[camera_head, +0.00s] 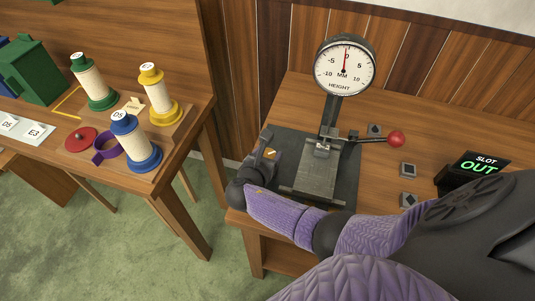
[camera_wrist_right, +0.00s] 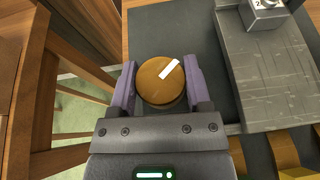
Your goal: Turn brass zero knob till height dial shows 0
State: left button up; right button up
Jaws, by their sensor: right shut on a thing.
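The brass zero knob (camera_wrist_right: 155,88) is round, with a white line pointing to the upper right in the wrist view. My right gripper (camera_wrist_right: 161,90) is shut on it, with one purple finger on each side. In the head view, the gripper (camera_head: 268,153) hides most of the knob (camera_head: 271,154) at the left of the gauge's dark mat. The round white height dial (camera_head: 345,80) stands on a post at the back, and its red needle points up at about the 0 mark. My left gripper is not in view.
The gauge's grey metal bed (camera_head: 317,180) lies right of the knob. A red-ball lever (camera_head: 396,139), small grey blocks (camera_head: 408,170) and a "SLOT OUT" sign (camera_head: 478,168) are further right. A side table at left holds green, yellow and blue spools (camera_head: 136,142).

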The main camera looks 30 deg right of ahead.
jog(key=shift+m+g+h+b, duration=0.4)
jog(key=shift+m+g+h, duration=0.3)
jog(key=shift+m+g, duration=0.25)
jog(key=shift+m, duration=0.25)
jog(key=o, duration=1.3)
jog(key=p+v, duration=0.3)
jog(key=v, duration=0.7)
jog(key=shift+w, duration=0.15)
